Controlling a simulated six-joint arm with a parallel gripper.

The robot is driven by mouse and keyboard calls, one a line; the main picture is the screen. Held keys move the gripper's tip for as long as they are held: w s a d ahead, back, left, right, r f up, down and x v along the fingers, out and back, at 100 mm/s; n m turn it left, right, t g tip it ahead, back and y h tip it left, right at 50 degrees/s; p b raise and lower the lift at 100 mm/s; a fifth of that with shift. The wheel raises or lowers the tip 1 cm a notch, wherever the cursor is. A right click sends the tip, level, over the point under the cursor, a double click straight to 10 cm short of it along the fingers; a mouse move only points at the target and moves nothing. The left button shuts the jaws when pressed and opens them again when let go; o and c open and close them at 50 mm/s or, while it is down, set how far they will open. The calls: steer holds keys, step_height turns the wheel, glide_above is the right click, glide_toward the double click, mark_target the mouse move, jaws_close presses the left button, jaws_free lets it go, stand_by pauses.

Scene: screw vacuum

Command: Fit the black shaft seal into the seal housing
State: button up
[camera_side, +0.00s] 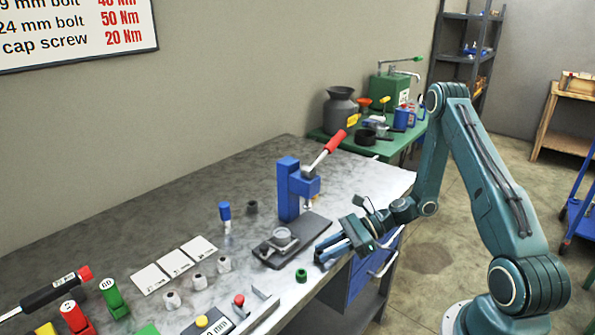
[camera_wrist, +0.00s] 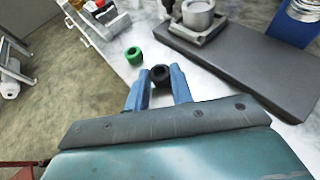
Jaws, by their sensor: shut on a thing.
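The black shaft seal (camera_wrist: 160,75) is a small black ring between my fingertips in the wrist view. My gripper (camera_wrist: 160,85) is shut on it; in the side view my gripper (camera_side: 322,254) is over the front edge area of the bench, right of the press plate, and the seal is not clear there. The seal housing (camera_side: 283,238) appears to be the grey round cup on a square base, on the dark plate of the blue press. It also shows in the wrist view (camera_wrist: 198,14), beyond and right of the seal, apart from it.
A green ring (camera_side: 301,275) stands on the bench near my gripper, also left of the seal in the wrist view (camera_wrist: 133,56). The blue press (camera_side: 288,190) with a red-handled lever rises behind the housing. Grey fittings, white cards and tools lie left.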

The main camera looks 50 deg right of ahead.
step_height(320, 180, up, 19)
stand_by(0.9)
stand_by(0.5)
steer(key=w+a+f+m+t+h, duration=0.3)
steer(key=w+f+m+t+h, duration=0.1)
steer(key=w, duration=0.5)
steer(key=shift+w+a+f+m+h, duration=0.2)
steer(key=shift+f+m+h, duration=0.7)
steer(key=shift+f, duration=0.95)
steer(key=shift+s+f, duration=0.1)
steer(key=shift+f, duration=0.05)
steer(key=shift+f, duration=2.75)
steer(key=shift+f, duration=0.75)
steer(key=shift+r, duration=0.25)
